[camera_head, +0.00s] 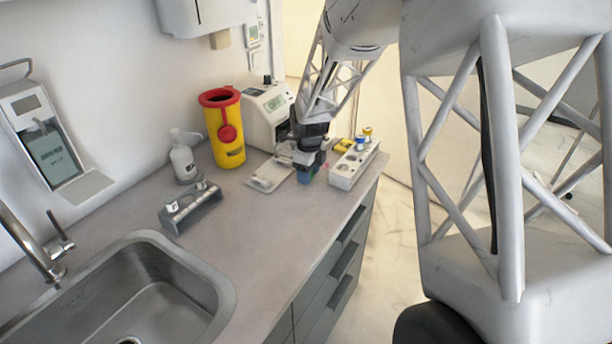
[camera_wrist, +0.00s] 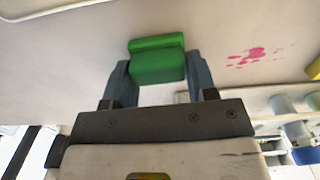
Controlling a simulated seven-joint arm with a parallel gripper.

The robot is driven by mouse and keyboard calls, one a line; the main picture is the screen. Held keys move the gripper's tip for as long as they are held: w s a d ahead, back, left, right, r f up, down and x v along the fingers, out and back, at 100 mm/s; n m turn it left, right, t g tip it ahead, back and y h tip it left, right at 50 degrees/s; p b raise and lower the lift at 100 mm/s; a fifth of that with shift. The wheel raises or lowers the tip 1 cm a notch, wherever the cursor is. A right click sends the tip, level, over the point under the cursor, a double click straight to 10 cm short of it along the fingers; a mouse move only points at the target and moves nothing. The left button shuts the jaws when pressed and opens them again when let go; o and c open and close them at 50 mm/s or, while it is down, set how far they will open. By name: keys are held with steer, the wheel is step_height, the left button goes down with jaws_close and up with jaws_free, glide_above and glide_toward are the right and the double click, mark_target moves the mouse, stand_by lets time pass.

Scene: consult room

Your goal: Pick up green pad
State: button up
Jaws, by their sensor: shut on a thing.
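The green pad (camera_wrist: 157,60) is a small, bright green block in the wrist view. It sits between the two blue-grey fingers of my gripper (camera_wrist: 158,78), which are shut on its sides. In the head view my gripper (camera_head: 308,172) is low over the counter, between a flat grey tray and a white rack. The pad is mostly hidden there behind the fingers. I cannot tell whether the pad still touches the counter.
A white rack (camera_head: 345,174) with blue- and yellow-capped items stands close right of my gripper. A flat grey tray (camera_head: 268,176) lies left. A white device (camera_head: 266,112) and a yellow bin (camera_head: 224,130) stand behind. Pink spots (camera_wrist: 246,56) mark the counter. The front counter (camera_head: 262,232) is clear.

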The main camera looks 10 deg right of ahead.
steer(key=shift+r, duration=0.15)
steer(key=shift+r, duration=0.55)
steer(key=shift+s+r, duration=0.2)
steer(key=shift+r, duration=0.4)
steer(key=shift+s+r, duration=0.15)
steer(key=shift+r, duration=0.4)
steer(key=s, duration=0.5)
steer(key=s+r, duration=0.1)
steer(key=s, duration=0.9)
steer(key=shift+s+a+r, duration=0.15)
steer(key=shift+r, duration=0.05)
